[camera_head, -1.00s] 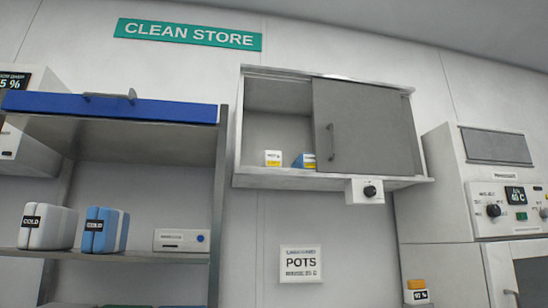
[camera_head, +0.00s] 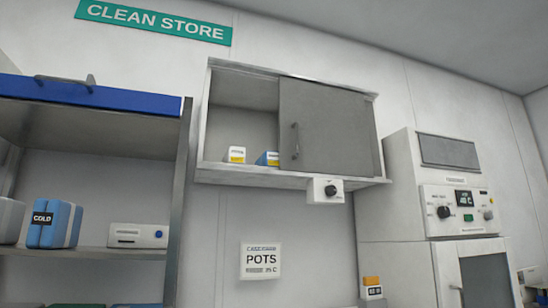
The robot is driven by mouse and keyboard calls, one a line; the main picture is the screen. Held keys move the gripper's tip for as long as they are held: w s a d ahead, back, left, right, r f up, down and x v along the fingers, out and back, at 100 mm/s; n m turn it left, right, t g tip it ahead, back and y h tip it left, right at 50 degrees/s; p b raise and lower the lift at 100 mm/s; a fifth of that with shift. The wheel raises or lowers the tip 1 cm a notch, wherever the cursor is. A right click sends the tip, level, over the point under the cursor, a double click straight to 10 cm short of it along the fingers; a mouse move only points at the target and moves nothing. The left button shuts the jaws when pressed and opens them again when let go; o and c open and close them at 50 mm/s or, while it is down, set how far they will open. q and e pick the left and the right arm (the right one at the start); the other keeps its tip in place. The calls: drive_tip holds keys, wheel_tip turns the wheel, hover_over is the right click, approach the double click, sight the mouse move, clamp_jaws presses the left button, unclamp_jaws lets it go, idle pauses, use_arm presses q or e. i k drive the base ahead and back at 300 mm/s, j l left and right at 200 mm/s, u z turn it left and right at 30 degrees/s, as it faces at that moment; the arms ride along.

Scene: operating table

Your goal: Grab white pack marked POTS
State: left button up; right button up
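A small white pack (camera_head: 236,155) with a yellow lower band stands in the open left part of a grey wall cabinet (camera_head: 245,178). Its print is too small to read now; a second ago its label looked like POTS. A blue pack (camera_head: 268,158) with a white and yellow end lies just right of it, partly behind the sliding door (camera_head: 328,130). A wall sign marked POTS (camera_head: 261,261) hangs below the cabinet. Neither of my grippers is in view.
A shelf unit (camera_head: 95,253) at left holds a blue COLD pack (camera_head: 54,223) and a white device (camera_head: 138,236). A knob box (camera_head: 326,190) hangs under the cabinet. A white machine (camera_head: 430,190) stands at right. A small orange-topped pack (camera_head: 371,289) is low beside it.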

sight(234, 155)
drive_tip(key=i+j+u, duration=0.15)
drive_tip(key=u, duration=0.35)
drive_tip(key=i+j+u, duration=0.2)
drive_tip(key=u, duration=0.25)
